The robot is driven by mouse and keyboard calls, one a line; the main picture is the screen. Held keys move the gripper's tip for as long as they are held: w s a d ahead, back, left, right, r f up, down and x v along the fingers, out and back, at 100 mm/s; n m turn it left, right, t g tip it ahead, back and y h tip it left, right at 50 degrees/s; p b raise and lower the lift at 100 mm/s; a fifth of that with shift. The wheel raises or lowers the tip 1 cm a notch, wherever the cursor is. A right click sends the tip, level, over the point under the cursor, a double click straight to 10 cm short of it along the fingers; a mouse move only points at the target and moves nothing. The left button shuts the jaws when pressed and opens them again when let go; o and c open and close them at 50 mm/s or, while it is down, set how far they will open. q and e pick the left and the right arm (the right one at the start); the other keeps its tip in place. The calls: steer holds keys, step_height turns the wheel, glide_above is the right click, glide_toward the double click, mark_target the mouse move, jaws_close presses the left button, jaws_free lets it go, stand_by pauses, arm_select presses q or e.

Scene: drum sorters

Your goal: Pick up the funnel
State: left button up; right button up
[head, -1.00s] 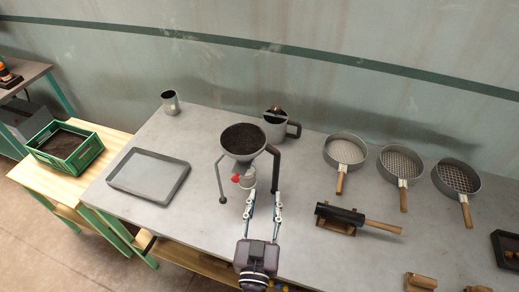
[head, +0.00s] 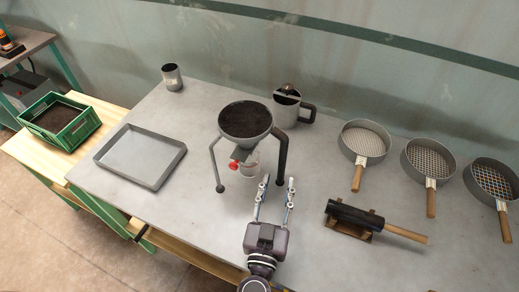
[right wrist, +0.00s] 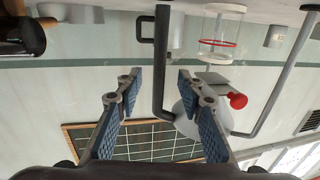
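The grey funnel (head: 246,136) stands upright on the table on thin legs, with dark soil in its bowl and a red knob (head: 234,165) at its spout. In the right wrist view, which is upside down, its pale cone (right wrist: 188,122) and red knob (right wrist: 237,100) show behind the fingers. My right gripper (head: 278,182) is open and empty in front of the funnel, low near the foot of its dark right leg (head: 281,158). That leg shows between the fingers in the right wrist view; I cannot tell whether they touch it. My left gripper is not in view.
A clear cup (head: 249,165) stands under the spout. A grey mug (head: 286,108) is behind right, a metal tin (head: 172,77) behind left, an empty tray (head: 139,158) left. A dark mallet (head: 355,216) lies on a wooden stand at right, before three sieves (head: 365,141).

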mark_target(281, 167)
steer(key=shift+w+f, duration=0.1)
steer(key=shift+f, duration=0.4)
steer(key=w, duration=0.3)
steer(key=w+d, duration=0.1)
steer(key=w, duration=0.2)
steer(key=shift+w+d+r+p, duration=0.2)
steer(key=shift+w+p, duration=0.15)
steer(key=shift+p, duration=0.05)
steer(key=shift+w+d+f, duration=0.1)
steer(key=shift+w+f, duration=0.05)
steer(key=shift+w, duration=0.3)
jaws_close()
steer(key=shift+r, duration=0.2)
